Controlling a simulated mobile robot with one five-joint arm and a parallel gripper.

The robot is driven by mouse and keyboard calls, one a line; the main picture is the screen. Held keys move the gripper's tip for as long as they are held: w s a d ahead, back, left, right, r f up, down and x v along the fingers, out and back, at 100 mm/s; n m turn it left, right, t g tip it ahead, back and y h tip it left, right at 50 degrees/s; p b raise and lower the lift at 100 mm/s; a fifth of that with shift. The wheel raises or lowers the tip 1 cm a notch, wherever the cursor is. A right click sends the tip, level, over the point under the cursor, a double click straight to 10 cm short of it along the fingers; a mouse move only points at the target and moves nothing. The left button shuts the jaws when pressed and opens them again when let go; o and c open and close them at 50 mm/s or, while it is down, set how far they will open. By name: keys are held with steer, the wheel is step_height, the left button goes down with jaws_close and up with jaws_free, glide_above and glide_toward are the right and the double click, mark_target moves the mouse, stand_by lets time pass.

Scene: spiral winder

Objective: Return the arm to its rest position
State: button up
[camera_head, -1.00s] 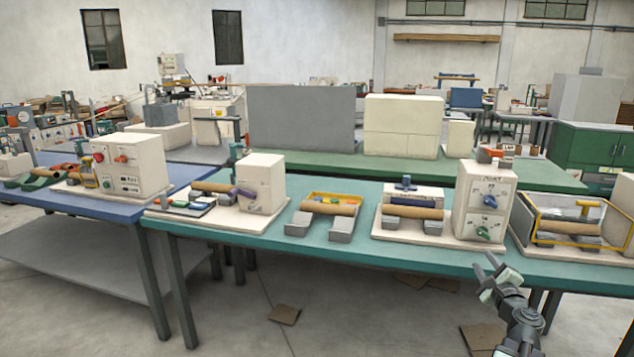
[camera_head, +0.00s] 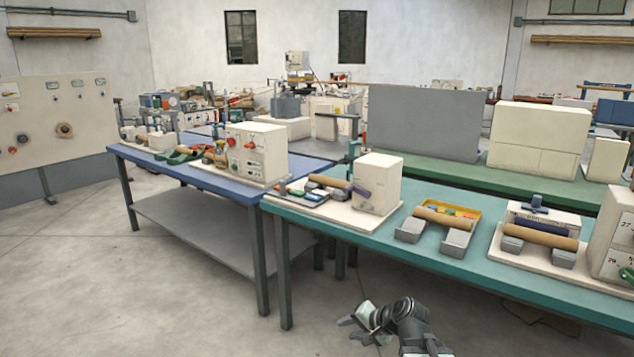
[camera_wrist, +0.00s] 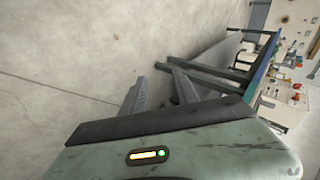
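My gripper (camera_head: 352,322) is at the bottom middle of the head view, low in front of the teal table (camera_head: 470,278). Its two fingers are apart with nothing seen between them, and it touches nothing that I can see. In the wrist view my gripper (camera_wrist: 158,92) shows its two dark fingers with a gap between them, over bare concrete floor (camera_wrist: 80,60). The arm behind the gripper is partly cut off by the lower edge of the head view.
The teal table bears a white box (camera_head: 376,184), a yellow tray (camera_head: 452,208) and paper rolls on grey supports. A blue table (camera_head: 190,178) with a grey lower shelf stands left of it. A white panel (camera_head: 60,115) stands far left. The floor at lower left is clear.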

steer(key=s+a+f+n+g+h, duration=0.1)
steer(key=s+a+f+n+g, duration=0.1)
steer(key=s+f+n, duration=0.15)
steer(key=s+d+f+n+g+h, duration=0.3)
steer(key=s+d+g+h, duration=0.2)
steer(key=s+d, duration=0.45)
step_height(320, 180, up, 22)
steer(key=p, duration=2.3)
steer(key=shift+a+r, duration=0.2)
steer(key=shift+a, duration=0.1)
